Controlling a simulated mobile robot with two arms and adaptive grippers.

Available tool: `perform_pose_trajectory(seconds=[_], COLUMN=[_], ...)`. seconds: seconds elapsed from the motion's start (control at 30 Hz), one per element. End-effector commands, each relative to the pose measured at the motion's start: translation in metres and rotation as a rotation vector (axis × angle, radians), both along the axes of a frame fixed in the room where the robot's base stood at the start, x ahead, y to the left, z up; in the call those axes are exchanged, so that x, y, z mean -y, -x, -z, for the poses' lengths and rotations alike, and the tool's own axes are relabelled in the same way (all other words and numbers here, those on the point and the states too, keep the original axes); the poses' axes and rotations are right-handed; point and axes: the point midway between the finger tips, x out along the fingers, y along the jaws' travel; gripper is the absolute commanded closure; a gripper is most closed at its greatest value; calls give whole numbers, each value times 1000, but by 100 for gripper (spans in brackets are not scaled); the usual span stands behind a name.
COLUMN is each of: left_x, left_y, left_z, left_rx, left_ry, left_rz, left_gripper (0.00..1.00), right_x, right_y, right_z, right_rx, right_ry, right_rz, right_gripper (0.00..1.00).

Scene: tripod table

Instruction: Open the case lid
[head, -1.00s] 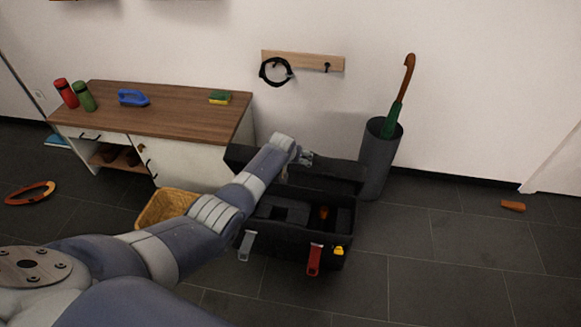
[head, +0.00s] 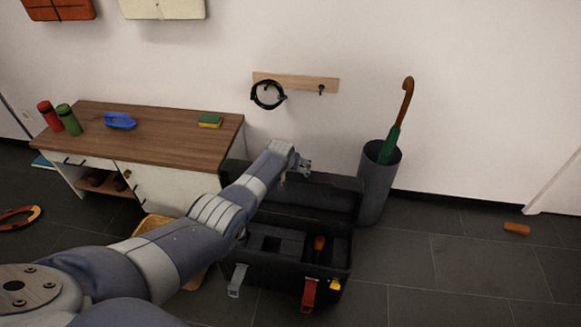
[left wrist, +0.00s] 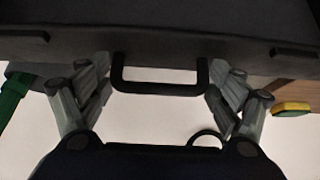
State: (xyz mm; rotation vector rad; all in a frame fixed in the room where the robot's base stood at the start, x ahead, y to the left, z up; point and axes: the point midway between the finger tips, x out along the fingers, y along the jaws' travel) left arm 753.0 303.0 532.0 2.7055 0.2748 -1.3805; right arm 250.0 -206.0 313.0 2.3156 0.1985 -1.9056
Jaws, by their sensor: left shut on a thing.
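The case is a black toolbox on the floor; its body (head: 342,262) shows an open inside in the head view. Its lid (head: 335,205) stands raised at the back. My left gripper (head: 304,166) is at the lid's upper edge. In the left wrist view the black lid handle (left wrist: 160,89) lies between my two fingers (left wrist: 160,85), and the gripper is shut on it. A grey latch (head: 237,281) and a red latch (head: 309,294) hang down at the case front. An orange-handled item (head: 319,243) lies inside. My right gripper is not in view.
A grey umbrella bin (head: 376,185) stands close to the case's right. Floor (head: 450,270) at the right is mostly clear.

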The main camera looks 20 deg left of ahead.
Motion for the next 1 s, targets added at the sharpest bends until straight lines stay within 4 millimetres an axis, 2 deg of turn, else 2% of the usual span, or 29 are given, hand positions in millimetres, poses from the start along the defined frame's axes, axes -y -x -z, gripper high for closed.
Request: perform_pose_trajectory(seconds=[0.03, 0.27, 0.3, 0.37, 0.8, 1.0], left_x=[-1, -1, -1, -1, 0, 0], left_y=[-5, -6, -6, -6, -2, 1], left_z=[-7, -8, -8, -8, -3, -7], left_rx=[18, 19, 19, 19, 6, 6], left_ry=[-3, -3, -3, -3, -1, 0], left_rz=[1, 1, 1, 1, 0, 1], left_gripper=[58, 58, 10, 0, 0, 0], right_x=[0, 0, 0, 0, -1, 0], right_y=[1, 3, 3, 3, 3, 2], right_z=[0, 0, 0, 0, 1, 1], right_rx=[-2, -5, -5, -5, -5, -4], right_ry=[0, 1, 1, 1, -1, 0], right_rz=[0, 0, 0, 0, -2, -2], right_gripper=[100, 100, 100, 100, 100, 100])
